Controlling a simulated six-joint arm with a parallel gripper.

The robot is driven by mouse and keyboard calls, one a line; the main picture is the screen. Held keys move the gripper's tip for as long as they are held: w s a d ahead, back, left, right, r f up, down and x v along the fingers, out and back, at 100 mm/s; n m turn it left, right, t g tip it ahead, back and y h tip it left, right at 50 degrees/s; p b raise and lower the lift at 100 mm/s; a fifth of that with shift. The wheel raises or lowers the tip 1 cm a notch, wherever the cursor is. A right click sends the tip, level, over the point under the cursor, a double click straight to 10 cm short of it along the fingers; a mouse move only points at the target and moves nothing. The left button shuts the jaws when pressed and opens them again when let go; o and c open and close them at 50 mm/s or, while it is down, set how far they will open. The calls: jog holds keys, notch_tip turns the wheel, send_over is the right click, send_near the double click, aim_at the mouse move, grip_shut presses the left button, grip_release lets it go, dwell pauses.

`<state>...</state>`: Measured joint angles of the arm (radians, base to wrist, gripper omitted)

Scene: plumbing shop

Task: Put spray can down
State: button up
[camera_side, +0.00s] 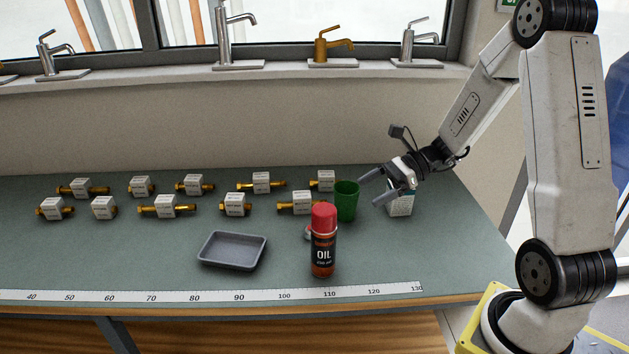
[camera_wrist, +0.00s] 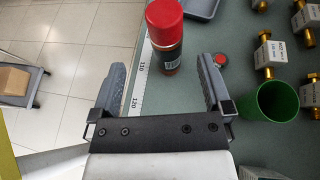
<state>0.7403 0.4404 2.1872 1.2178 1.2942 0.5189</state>
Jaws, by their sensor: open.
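The spray can (camera_side: 323,242) has a red cap and a dark and red body marked OIL. It stands upright on the green bench (camera_side: 130,268), just behind the measuring tape. In the wrist view the can (camera_wrist: 166,40) stands beyond the fingertips, between their lines and apart from them. My gripper (camera_side: 378,189) is open and empty, above the bench to the right of the green cup. Its two fingers also show in the wrist view (camera_wrist: 163,75), spread wide.
A green cup (camera_side: 346,203) and a small white box (camera_side: 401,203) stand near my gripper. A grey tray (camera_side: 232,251) lies left of the can. Several brass fittings with white tags (camera_side: 168,206) fill the back left. A small red-topped item (camera_wrist: 221,59) lies by the can.

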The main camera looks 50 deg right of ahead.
jog(key=s+a+f+n+g+h, duration=0.2)
jog(key=a+n+h, duration=0.3)
jog(key=n, duration=0.7)
jog(key=s+a+f+n+g+h, duration=0.2)
jog(key=s+a+n+h, duration=0.2)
jog(key=n, duration=0.8)
jog(key=shift+s+a+f+g+h, duration=0.3)
jog(key=shift+a+h, duration=0.35)
jog(key=shift+h, duration=0.35)
